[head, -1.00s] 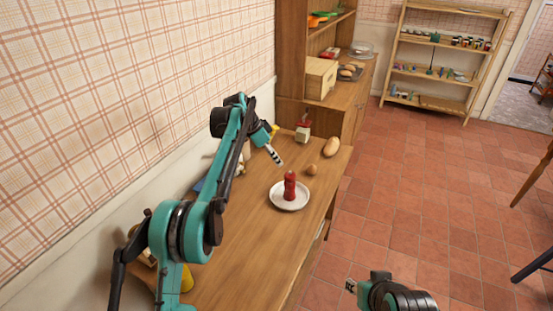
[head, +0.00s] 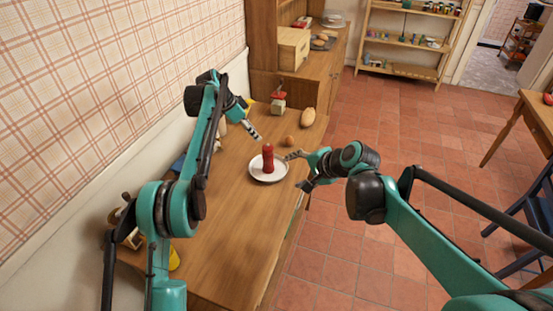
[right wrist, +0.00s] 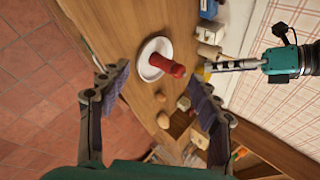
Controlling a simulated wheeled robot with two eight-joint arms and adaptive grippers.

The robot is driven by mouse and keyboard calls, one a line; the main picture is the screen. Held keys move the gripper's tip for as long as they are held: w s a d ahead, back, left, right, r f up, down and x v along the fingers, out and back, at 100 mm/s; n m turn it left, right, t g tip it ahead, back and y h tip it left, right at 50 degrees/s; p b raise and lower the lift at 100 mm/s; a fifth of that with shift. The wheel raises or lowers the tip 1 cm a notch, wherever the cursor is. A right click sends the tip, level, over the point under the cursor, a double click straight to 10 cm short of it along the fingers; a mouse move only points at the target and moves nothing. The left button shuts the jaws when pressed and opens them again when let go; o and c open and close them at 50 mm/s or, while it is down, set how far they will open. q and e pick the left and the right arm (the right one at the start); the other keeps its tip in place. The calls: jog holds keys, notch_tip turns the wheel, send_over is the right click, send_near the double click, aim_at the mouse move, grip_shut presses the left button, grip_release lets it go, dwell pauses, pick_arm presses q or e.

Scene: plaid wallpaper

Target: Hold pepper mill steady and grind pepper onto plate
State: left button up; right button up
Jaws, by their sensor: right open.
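My right gripper (head: 288,156) is just right of the mill and plate in the head view. In the right wrist view its two fingers (right wrist: 158,80) are spread wide and empty, with the mill (right wrist: 168,64) and plate (right wrist: 146,70) beyond them.
On the counter (head: 228,222) are a brown egg-like item (head: 289,141), a bread loaf (head: 308,117) and a grinder-like box with a red top (head: 278,102). A wooden box (head: 294,49) sits on the farther cabinet. The counter's front is fairly clear.

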aim_at(273, 157)
jog(key=w+a+f+m+y, duration=0.1)
jog(key=w+f+m+y, duration=0.1)
jog(key=w, duration=0.4)
jog(key=w+a+f+m+y, duration=0.1)
jog(key=w+a+f+m, duration=0.1)
jog(key=w+f+m, duration=0.2)
jog(key=w+a+f+m+t+y, duration=0.1)
jog(key=w+f+m+y, duration=0.1)
jog(key=w, duration=0.7)
jog(key=shift+w+a+f+m+y, duration=0.1)
jog(key=shift+a+f+m+y, duration=0.05)
jog(key=shift+f+m, duration=0.4)
jog(key=shift+a+f+m+y, duration=0.15)
jog(key=shift+f+m, duration=0.2)
jog(key=shift+m, duration=0.3)
jog(key=w+f+m, duration=0.1)
jog(key=f, duration=0.1)
jog(key=w+f+m+y, duration=0.2)
jog(key=f, duration=0.1)
jog(key=shift+a+f+m+t, duration=0.2)
jog(key=shift+f+m+t, duration=0.1)
jog(key=shift+f+t, duration=0.1)
jog(key=shift+x, duration=3.85)
grip_shut()
